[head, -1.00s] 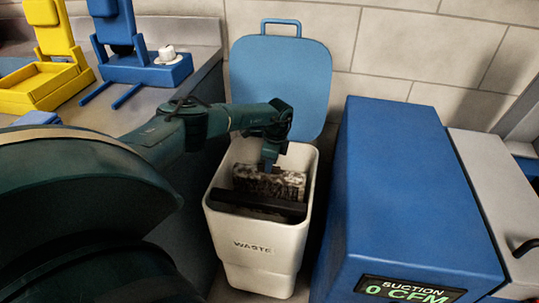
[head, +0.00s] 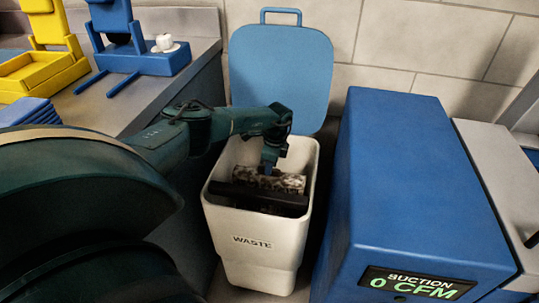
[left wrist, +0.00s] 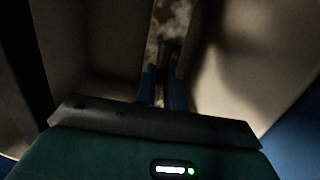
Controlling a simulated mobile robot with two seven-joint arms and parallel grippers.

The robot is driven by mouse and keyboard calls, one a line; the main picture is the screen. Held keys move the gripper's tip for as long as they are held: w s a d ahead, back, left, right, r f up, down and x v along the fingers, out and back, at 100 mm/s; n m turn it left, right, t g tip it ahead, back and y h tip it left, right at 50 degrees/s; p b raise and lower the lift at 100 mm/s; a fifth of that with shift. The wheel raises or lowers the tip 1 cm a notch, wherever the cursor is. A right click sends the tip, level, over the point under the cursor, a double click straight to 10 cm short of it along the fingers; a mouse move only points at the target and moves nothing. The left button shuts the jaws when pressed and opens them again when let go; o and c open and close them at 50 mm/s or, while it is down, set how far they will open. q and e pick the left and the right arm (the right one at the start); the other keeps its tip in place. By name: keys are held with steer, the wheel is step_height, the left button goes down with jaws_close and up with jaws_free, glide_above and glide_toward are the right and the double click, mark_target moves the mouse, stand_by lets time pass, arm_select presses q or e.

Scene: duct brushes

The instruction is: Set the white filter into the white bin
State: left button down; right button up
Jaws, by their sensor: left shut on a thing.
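The white waste bin (head: 225,222) stands open on the floor, its blue lid raised behind it. The white filter (head: 288,182), mottled with grey dirt, is inside the bin's mouth, below the rim. My left gripper (head: 266,171) reaches down into the bin and is shut on the filter's upper edge. In the left wrist view, the blue fingers (left wrist: 162,88) close around the filter (left wrist: 168,22), with pale bin walls on both sides. The filter's lower part is hidden. My right gripper is not in view.
A dark bar (head: 255,198) crosses the bin's opening in front of the filter. A blue suction unit (head: 420,200) reading 0 CFM stands close on the right. A counter (head: 150,90) with yellow and blue fixtures is on the left.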

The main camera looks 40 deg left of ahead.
arm_select(q)
steer(key=c, duration=1.4)
jaws_free()
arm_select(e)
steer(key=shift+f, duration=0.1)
